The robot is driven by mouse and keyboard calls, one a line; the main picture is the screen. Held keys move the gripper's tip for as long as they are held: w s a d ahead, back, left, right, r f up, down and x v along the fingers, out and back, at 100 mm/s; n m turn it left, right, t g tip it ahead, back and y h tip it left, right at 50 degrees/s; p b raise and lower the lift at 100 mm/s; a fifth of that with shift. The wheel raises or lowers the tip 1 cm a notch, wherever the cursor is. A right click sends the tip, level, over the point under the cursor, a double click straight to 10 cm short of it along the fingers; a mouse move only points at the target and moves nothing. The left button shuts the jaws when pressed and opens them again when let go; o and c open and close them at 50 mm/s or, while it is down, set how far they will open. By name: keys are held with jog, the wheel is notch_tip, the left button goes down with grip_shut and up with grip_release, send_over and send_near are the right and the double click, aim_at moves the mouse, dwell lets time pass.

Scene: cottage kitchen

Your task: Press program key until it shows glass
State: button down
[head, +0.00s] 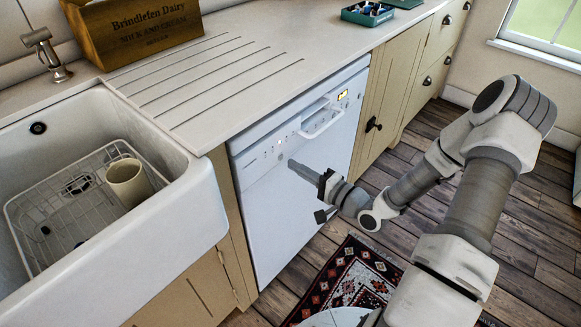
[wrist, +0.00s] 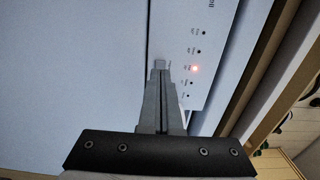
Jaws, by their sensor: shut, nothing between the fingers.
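The white dishwasher (head: 300,205) stands under the counter with its door closed. Its control panel (head: 262,160) has a small lit yellow display (head: 343,95) at the right end. The labels are too small to read. My gripper (head: 291,164) is shut and empty, its tips at the left part of the panel. In the wrist view the fingertips (wrist: 160,68) cover the program key's likely place; I cannot tell whether they touch it.
A white sink (head: 190,205) with a wire rack and a beige cup (head: 128,185) is at the left. A wooden dairy crate (head: 130,30) stands on the counter. A patterned rug (head: 350,275) lies on the floor before the dishwasher. Cabinets continue to the right.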

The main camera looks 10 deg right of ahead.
aim_at(281, 158)
jog(key=shift+x, duration=1.15)
